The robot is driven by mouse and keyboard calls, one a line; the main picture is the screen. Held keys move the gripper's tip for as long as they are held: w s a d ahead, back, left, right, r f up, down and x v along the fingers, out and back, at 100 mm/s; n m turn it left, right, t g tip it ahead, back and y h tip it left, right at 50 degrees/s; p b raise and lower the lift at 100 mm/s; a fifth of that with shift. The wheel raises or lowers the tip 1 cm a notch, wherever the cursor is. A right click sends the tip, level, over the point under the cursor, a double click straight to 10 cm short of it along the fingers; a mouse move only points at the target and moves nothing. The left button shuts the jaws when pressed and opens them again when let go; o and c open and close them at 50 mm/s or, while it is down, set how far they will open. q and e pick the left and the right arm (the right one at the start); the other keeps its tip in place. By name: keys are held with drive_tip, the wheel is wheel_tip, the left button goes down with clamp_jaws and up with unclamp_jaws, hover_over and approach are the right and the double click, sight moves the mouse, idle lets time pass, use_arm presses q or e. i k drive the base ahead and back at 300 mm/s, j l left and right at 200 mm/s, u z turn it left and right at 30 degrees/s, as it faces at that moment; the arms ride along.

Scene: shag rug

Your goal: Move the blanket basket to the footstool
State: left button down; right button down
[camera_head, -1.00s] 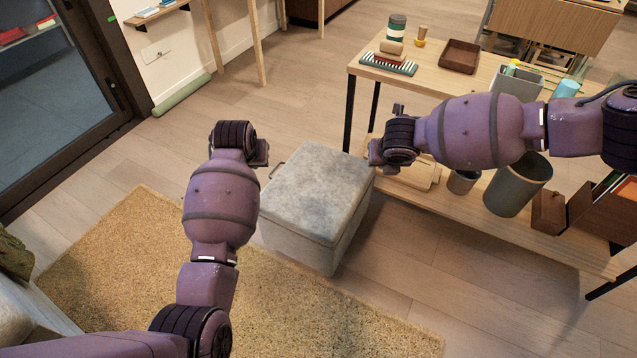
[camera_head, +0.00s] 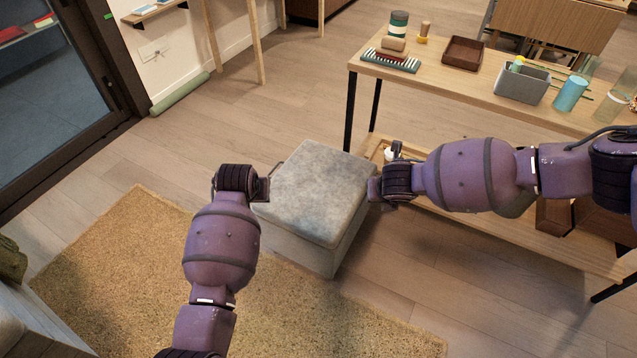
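A grey, box-shaped piece with a flat, mottled top (camera_head: 318,190) stands at the rug's far edge in the head view; it looks like the footstool. A thin dark bar, perhaps a handle, shows at its upper left side. I cannot make out a separate blanket basket. My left gripper (camera_head: 264,188) is at the left edge of the grey top. My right gripper (camera_head: 376,189) is at its right edge. Both point inward from opposite sides. I cannot tell whether either touches the piece, and their fingers are too small to read.
A wooden table (camera_head: 440,80) stands at the right, with a brown tray (camera_head: 463,53), a grey bin (camera_head: 522,85) and a blue cup (camera_head: 570,94). Its lower shelf lies behind my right arm. A tan rug (camera_head: 110,265) covers the near left. Wood floor is clear beyond the grey piece.

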sight(318, 182)
drive_tip(key=i, duration=1)
